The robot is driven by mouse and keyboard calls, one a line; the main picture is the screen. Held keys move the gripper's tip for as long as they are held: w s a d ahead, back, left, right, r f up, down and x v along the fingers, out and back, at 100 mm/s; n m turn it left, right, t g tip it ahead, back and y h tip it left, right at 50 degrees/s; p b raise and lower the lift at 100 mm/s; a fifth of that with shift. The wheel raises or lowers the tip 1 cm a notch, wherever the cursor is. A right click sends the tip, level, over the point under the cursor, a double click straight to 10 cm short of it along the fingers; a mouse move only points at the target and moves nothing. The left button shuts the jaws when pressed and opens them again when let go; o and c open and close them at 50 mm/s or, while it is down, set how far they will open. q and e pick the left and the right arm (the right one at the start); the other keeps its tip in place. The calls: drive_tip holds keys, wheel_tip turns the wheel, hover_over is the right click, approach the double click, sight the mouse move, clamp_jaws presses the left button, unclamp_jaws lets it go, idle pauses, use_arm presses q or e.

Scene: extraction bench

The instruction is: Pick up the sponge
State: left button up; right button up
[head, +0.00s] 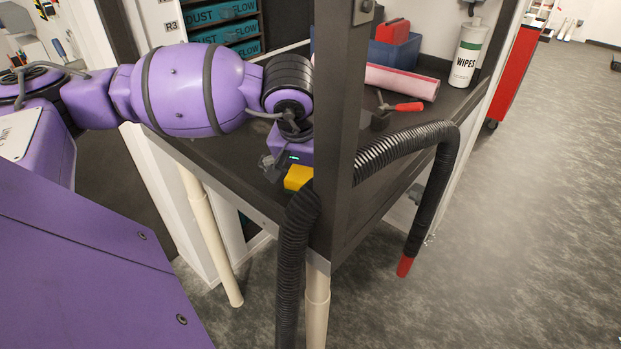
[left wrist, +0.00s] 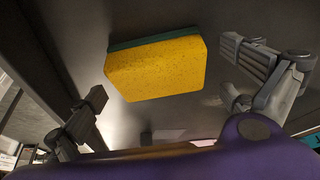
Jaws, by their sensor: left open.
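The yellow sponge (head: 297,178) with a green layer lies on the dark bench top near its front corner, beside the dark upright post. In the left wrist view the sponge (left wrist: 158,68) shows large, between and beyond the spread fingers. My left gripper (head: 284,174) is over the bench right at the sponge, partly hidden by the post. In the left wrist view its jaws (left wrist: 165,95) are open and empty, with a visible gap between each finger and the sponge. My right gripper is not in view.
The dark post (head: 343,120) stands close to my left gripper. A black hose (head: 410,142) drapes over the bench edge. A pink roll (head: 400,81), a red-handled tool (head: 402,106), a wipes canister (head: 466,55) and a blue bin (head: 392,52) stand farther back.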

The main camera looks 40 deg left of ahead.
use_arm(q)
drive_tip(key=shift+w+f, duration=0.1)
drive_tip(key=shift+f, duration=0.2)
drive_tip(key=c, duration=1.2)
wheel_tip(320, 180, up, 10)
drive_tip(key=shift+r+b, duration=0.1)
drive_tip(key=shift+b, duration=0.3)
